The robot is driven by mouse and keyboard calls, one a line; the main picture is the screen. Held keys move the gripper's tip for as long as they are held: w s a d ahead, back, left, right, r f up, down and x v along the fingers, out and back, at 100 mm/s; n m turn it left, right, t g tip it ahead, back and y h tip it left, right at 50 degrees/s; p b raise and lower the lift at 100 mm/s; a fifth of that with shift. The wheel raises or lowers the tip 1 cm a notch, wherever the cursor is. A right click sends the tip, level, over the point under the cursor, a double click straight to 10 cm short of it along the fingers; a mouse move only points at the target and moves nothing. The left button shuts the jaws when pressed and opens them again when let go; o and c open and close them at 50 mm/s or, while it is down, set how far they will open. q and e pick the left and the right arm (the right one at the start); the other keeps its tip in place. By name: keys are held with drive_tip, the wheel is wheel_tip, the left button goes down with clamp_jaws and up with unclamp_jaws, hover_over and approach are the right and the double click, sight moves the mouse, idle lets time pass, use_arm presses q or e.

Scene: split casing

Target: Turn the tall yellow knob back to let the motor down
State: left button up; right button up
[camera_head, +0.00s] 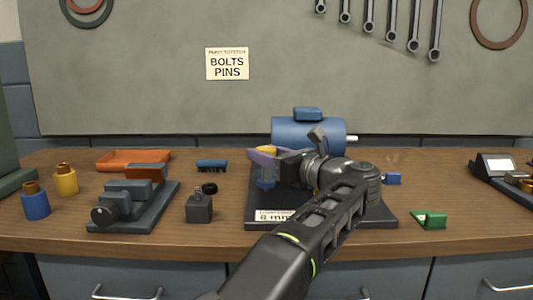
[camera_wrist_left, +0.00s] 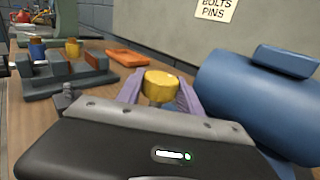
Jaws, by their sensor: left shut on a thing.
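The yellow knob (camera_head: 268,149) shows its top just above the purple fingers of my left gripper (camera_head: 265,157). In the left wrist view the knob (camera_wrist_left: 161,83) sits between the two purple fingers, one on each side, and the gripper is shut on it. The motor (camera_wrist_left: 240,105) fills the right of the left wrist view. My right gripper is not in view.
A dark vise (camera_head: 130,202), a small dark block (camera_head: 199,208), a blue brush (camera_head: 212,165) and an orange tray (camera_head: 115,160) stand to the left. A green part (camera_head: 430,219) and a small blue block (camera_head: 392,179) lie to the right. A grey board rises behind.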

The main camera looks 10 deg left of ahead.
use_arm(q)
drive_tip(key=o, duration=1.4)
drive_tip(key=p+v, duration=0.1)
drive_tip(key=v, duration=0.6)
drive_tip(key=shift+s+d, duration=0.25)
drive_tip(key=shift+d, duration=0.1)
